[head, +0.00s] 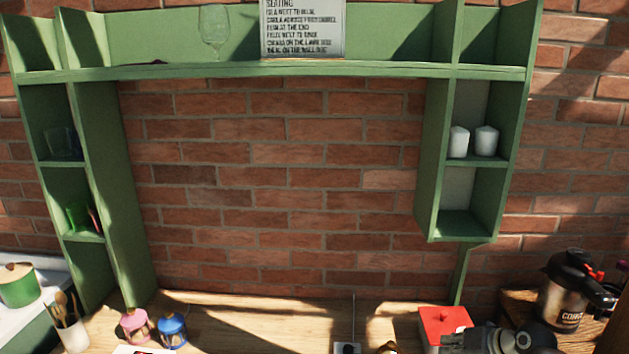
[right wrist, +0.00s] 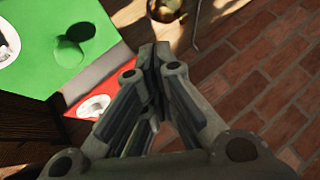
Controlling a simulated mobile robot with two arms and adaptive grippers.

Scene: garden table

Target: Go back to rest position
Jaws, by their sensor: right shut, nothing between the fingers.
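My right gripper (right wrist: 155,55) shows in the right wrist view with its two fingers together at the tips and nothing held. In the head view part of my right arm (head: 500,340) shows at the bottom right edge, just right of a red-topped box (head: 440,318). My left gripper is not in view.
A green shelf unit (head: 300,70) stands against the brick wall over the wooden table (head: 260,310). A dark-lidded pot (head: 565,300) stands right of my arm. Pink (head: 135,325) and blue (head: 172,330) lanterns and a utensil cup (head: 72,335) stand at the left.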

